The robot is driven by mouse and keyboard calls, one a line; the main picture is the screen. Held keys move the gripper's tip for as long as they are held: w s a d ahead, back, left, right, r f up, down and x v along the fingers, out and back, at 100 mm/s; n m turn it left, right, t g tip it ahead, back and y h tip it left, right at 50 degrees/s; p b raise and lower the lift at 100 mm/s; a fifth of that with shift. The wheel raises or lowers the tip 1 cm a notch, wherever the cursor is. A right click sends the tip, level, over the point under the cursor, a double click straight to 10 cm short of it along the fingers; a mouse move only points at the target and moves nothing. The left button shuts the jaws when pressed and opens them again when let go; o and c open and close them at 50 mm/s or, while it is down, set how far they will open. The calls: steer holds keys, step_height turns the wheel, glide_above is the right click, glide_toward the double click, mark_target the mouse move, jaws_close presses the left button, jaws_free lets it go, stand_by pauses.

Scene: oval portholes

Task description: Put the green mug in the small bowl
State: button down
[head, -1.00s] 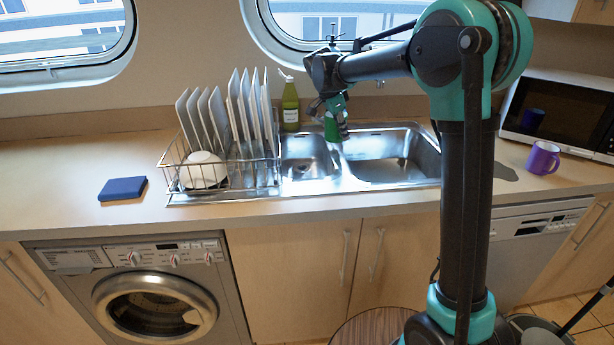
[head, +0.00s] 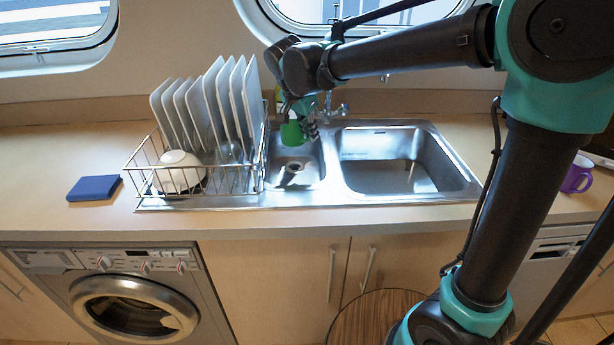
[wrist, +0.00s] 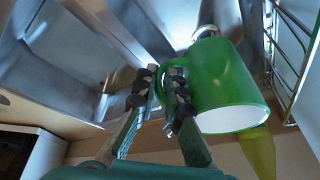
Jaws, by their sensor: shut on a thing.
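The green mug (head: 292,133) hangs in the air above the small left sink basin, just right of the dish rack. My gripper (head: 310,128) is shut on it; in the wrist view my fingers (wrist: 166,92) pinch its handle side, with the green body (wrist: 228,85) to the right and its pale opening facing the lower part of the picture. A small white bowl (head: 180,172) sits at the front left of the dish rack, partly behind the wires. It looks upside down or tilted; I cannot tell surely. The bowl does not show in the wrist view.
The wire dish rack (head: 222,190) holds several upright white plates (head: 233,100) behind and right of the bowl. A blue flat block (head: 94,188) lies left; a purple mug (head: 577,175) stands far right. Counter left is mostly clear.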

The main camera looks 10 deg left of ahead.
step_height(320, 180, down, 15)
steer(key=shift+f, duration=0.2)
stand_by(0.3)
steer(key=shift+f, duration=0.15)
steer(key=c, duration=1.6)
jaws_free()
steer(key=v, duration=1.2)
